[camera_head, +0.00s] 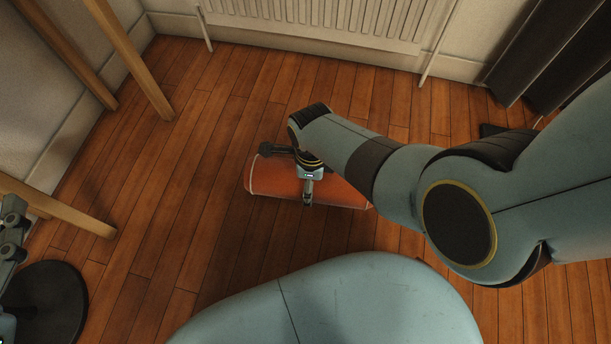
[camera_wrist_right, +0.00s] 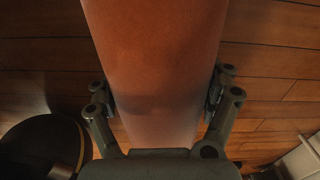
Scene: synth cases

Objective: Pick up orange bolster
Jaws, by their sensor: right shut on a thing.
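The orange bolster (camera_head: 275,178) lies lengthwise left to right in the middle of the head view, over the wooden floor. My right gripper (camera_head: 308,192) reaches down on it from above and hides part of its middle. In the right wrist view the bolster (camera_wrist_right: 155,45) runs between the two fingers of my right gripper (camera_wrist_right: 161,95), with a finger against each side. I cannot tell whether the bolster touches the floor. My left gripper (camera_head: 12,232) shows partly at the left edge of the head view, apart from the bolster; its fingertips are unclear.
A white radiator (camera_head: 320,18) stands along the back wall. Wooden legs (camera_head: 130,60) of a piece of furniture stand at the left. Dark panels (camera_head: 545,55) are at the back right. The wooden floor (camera_head: 190,160) left of the bolster is clear.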

